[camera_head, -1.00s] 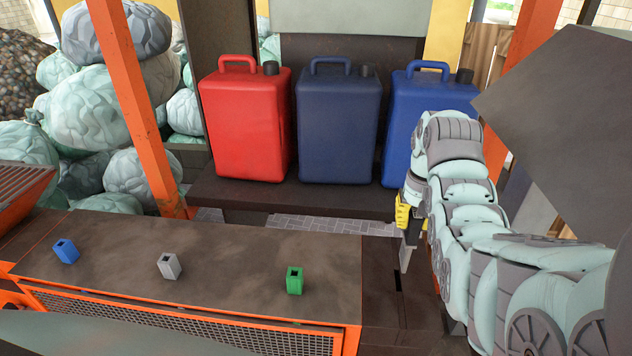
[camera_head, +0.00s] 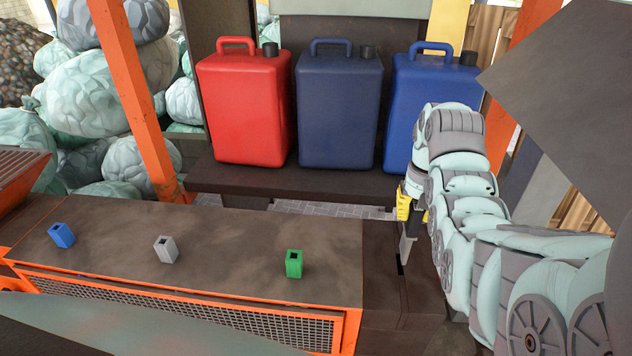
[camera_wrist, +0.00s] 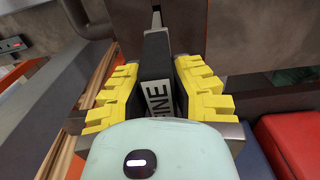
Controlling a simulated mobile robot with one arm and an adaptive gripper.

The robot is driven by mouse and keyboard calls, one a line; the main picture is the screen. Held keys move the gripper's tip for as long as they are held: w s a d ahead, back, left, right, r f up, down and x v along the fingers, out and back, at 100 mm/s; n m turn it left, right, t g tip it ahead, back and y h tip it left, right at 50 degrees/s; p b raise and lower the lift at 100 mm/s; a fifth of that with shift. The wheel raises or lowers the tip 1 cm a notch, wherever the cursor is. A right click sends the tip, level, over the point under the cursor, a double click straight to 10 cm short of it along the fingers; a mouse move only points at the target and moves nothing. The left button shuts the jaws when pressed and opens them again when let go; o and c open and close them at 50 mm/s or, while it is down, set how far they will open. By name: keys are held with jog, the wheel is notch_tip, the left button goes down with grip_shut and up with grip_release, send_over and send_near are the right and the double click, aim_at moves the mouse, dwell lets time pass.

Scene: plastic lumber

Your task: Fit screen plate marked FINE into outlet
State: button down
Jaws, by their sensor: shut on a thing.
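My gripper (camera_head: 408,208) has yellow fingers and is shut on the dark FINE screen plate (camera_wrist: 156,52). The plate's white label shows in the wrist view with the letters INE readable; the rest is hidden by my gripper body. In the head view the plate (camera_head: 406,248) hangs upright, edge-on, below the fingers. The outlet's narrow dark slot (camera_head: 400,264) is in the brown block right of the bench. The plate's lower end is at the slot, in line with it in the wrist view (camera_wrist: 156,14). I cannot tell whether its tip is inside.
Blue (camera_head: 61,235), grey (camera_head: 166,249) and green (camera_head: 294,263) small open blocks stand on the orange-framed bench (camera_head: 220,230). One red (camera_head: 246,110) and two blue canisters (camera_head: 339,110) stand on a shelf behind. A large grey panel (camera_head: 550,90) is at the upper right.

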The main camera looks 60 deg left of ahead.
aim_at(406, 245)
jog(key=shift+f+b, duration=4.5)
jog(key=shift+f, duration=0.8)
jog(key=c, duration=0.9)
grip_release()
jog(key=shift+r, duration=0.15)
jog(key=shift+w+d+r, duration=0.1)
jog(key=shift+w+r, duration=0.05)
jog(key=shift+r, duration=5.7)
